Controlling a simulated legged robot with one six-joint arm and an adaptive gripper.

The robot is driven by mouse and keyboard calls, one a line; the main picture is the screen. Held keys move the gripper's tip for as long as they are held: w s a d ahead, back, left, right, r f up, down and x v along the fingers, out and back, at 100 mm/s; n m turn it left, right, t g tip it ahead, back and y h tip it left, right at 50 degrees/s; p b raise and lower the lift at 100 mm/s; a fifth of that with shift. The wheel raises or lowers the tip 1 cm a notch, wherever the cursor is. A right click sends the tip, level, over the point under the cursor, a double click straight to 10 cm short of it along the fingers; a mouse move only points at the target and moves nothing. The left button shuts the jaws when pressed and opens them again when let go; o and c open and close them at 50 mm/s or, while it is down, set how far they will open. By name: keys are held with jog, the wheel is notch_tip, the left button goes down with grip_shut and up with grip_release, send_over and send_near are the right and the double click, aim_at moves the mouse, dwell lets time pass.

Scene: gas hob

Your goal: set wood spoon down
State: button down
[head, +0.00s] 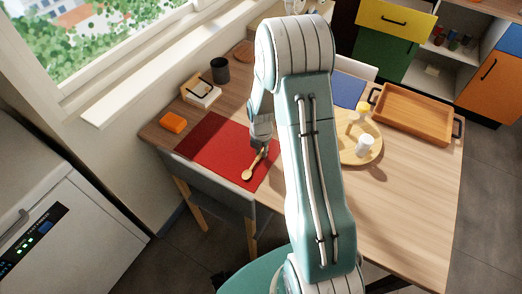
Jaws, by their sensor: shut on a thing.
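The wood spoon (248,173) is light brown, with its bowl toward the lower left and its handle running up to my gripper. It is over the red placemat (212,147), near the mat's right part. I cannot tell whether the spoon touches the mat. My gripper (262,149) points down at the handle end and is shut on the spoon. My arm hides the table to the right of it.
An orange block (173,122), a napkin holder (201,94) and a dark cup (220,70) stand left and behind. A round board (358,153) with small containers and a wooden tray (414,113) are at right. A chair (223,187) is at the table's front edge.

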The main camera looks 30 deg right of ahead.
jog(key=shift+d, duration=0.15)
jog(key=c, duration=0.6)
grip_release()
jog(key=shift+c, duration=0.2)
jog(key=shift+a, duration=0.2)
